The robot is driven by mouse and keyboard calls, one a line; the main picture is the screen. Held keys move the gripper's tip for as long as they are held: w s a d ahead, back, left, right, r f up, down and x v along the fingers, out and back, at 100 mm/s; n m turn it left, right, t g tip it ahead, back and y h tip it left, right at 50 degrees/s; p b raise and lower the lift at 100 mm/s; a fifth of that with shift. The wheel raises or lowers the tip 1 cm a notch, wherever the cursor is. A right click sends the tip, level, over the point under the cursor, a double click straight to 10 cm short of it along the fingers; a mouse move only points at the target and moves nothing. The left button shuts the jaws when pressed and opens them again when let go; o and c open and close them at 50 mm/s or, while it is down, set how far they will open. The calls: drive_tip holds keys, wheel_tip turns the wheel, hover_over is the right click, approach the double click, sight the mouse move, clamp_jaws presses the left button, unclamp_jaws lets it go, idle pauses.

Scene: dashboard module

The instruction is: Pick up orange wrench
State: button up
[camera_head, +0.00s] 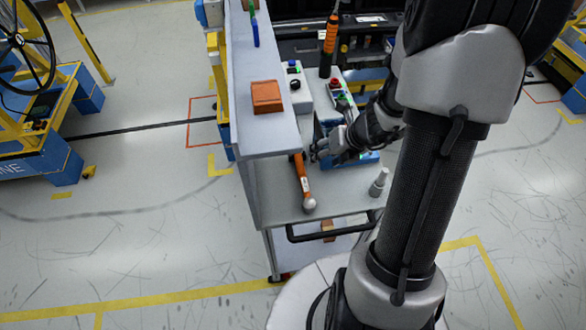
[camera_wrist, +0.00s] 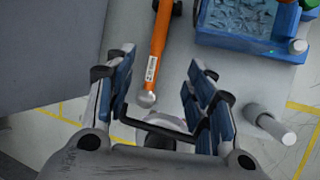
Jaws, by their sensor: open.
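The orange wrench (camera_head: 303,178) lies on the grey cart shelf, its long orange handle running away from the front edge and its rounded silver end (camera_head: 309,203) nearest that edge. In the wrist view the wrench (camera_wrist: 160,45) has a white label and shows between and beyond my fingertips; its far end is cut off by the frame. My gripper (camera_wrist: 160,62) is open and empty, with blue-grey fingers on either side of the wrench in the picture. In the head view my gripper (camera_head: 322,150) is just right of the handle. I cannot tell its exact height above the shelf.
A blue tray (camera_wrist: 250,42) of small parts stands right of the wrench. A grey cylinder (camera_head: 378,182) stands near the shelf's right edge. An upper shelf with an orange-brown box (camera_head: 266,97) rises close on the left. The front handle bar (camera_head: 330,232) borders the cart.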

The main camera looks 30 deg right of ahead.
drive_tip(key=b, duration=0.5)
approach(303, 170)
drive_tip(key=x, duration=0.4)
drive_tip(key=shift+s+d+f, duration=0.1)
drive_tip(key=shift+d+f, duration=0.05)
drive_tip(key=shift+f, duration=0.05)
drive_tip(key=shift+b+x, duration=1.6)
drive_tip(key=shift+x, duration=1.4)
drive_tip(key=shift+r, duration=0.15)
clamp_jaws()
